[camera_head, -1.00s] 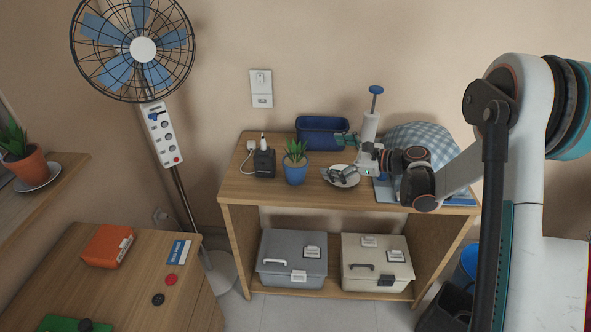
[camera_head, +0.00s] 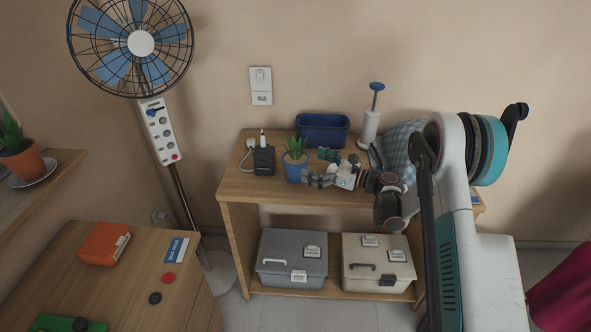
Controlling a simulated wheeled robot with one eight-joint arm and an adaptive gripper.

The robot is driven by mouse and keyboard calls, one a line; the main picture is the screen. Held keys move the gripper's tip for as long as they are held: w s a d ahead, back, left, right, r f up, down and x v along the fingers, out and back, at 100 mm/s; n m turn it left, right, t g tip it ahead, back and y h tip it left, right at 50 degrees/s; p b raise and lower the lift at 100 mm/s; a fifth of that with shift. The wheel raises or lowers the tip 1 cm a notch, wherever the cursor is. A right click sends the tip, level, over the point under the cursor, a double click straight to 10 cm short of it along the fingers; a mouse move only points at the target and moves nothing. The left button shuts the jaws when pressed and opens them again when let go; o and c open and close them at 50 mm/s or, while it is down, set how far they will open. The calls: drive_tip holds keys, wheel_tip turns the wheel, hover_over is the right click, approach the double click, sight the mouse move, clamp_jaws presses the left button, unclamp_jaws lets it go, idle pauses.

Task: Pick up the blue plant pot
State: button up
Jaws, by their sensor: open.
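The blue plant pot (camera_head: 294,172) holds a small spiky green plant (camera_head: 295,149) and stands upright on the wooden shelf unit's top (camera_head: 240,188). My gripper (camera_head: 309,170) is open and reaches in from the right at the height of the pot. Its fingers are at the pot's right side, one toward the back and one toward the front. I cannot tell whether they touch the pot. The arm behind the gripper hides part of the shelf top.
A black adapter (camera_head: 263,160) with a white plug stands left of the pot. A blue bin (camera_head: 323,131) is behind, and a white pump dispenser (camera_head: 370,127) and checkered cloth (camera_head: 397,148) are to the right. A fan (camera_head: 141,43) stands at left.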

sight(295, 157)
drive_tip(key=b+x, duration=0.2)
drive_tip(key=x, duration=0.4)
drive_tip(key=shift+s+b, duration=0.1)
drive_tip(key=shift+b, duration=0.2)
drive_tip(key=shift+w+a+r, duration=0.15)
drive_tip(key=shift+w+a, duration=0.1)
drive_tip(key=c, duration=1.4)
